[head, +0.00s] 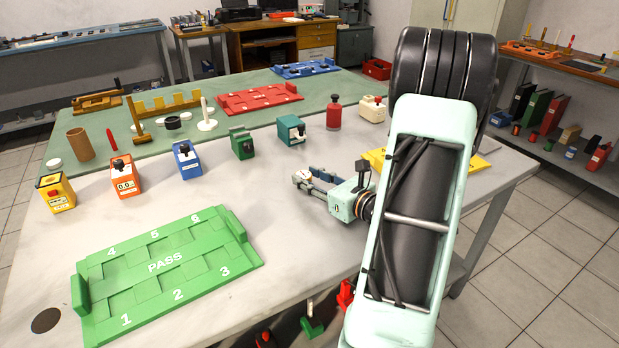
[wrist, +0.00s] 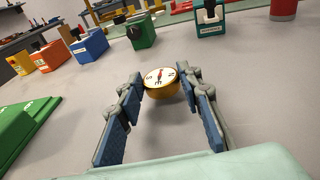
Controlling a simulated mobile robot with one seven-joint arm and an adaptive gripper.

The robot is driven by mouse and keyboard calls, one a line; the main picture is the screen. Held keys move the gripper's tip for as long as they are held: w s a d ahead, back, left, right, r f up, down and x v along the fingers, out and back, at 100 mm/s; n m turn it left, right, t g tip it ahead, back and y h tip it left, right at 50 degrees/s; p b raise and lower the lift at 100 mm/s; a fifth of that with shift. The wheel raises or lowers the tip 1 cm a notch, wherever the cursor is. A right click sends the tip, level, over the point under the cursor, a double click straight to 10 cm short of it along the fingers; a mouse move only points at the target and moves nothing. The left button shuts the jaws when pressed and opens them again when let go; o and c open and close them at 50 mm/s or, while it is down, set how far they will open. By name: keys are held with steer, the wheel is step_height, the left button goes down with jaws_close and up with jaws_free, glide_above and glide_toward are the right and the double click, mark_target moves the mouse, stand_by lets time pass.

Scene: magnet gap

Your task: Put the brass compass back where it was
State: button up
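The brass compass (wrist: 160,82) is a round, yellow-gold case with a white lettered dial and a dark and red needle. In the wrist view it sits between my fingertips, its face turned toward the camera. My gripper (wrist: 161,85) has its blue pads against opposite sides of the compass, with no clear gap, and looks shut on it. In the head view my gripper (head: 305,179) is over the grey tabletop, right of the green PASS board; the compass cannot be made out there. Whether the compass touches the table is unclear.
The green PASS board (head: 165,266) lies at the front left. A row of instruments, orange (head: 125,178), blue (head: 187,161) and green (head: 242,145), stands behind, with a red bottle (head: 334,114). A yellow board (head: 482,163) lies partly hidden behind my arm. The tabletop around my gripper is clear.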

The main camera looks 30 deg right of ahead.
steer(key=o, duration=0.4)
steer(key=shift+c, duration=0.2)
steer(key=shift+r+p, duration=0.55)
steer(key=shift+r, duration=0.1)
steer(key=p+v, duration=0.1)
steer(key=v, duration=1.1)
steer(key=shift+s+p, duration=0.1)
steer(key=shift+p, duration=0.3)
steer(key=shift+f, duration=0.1)
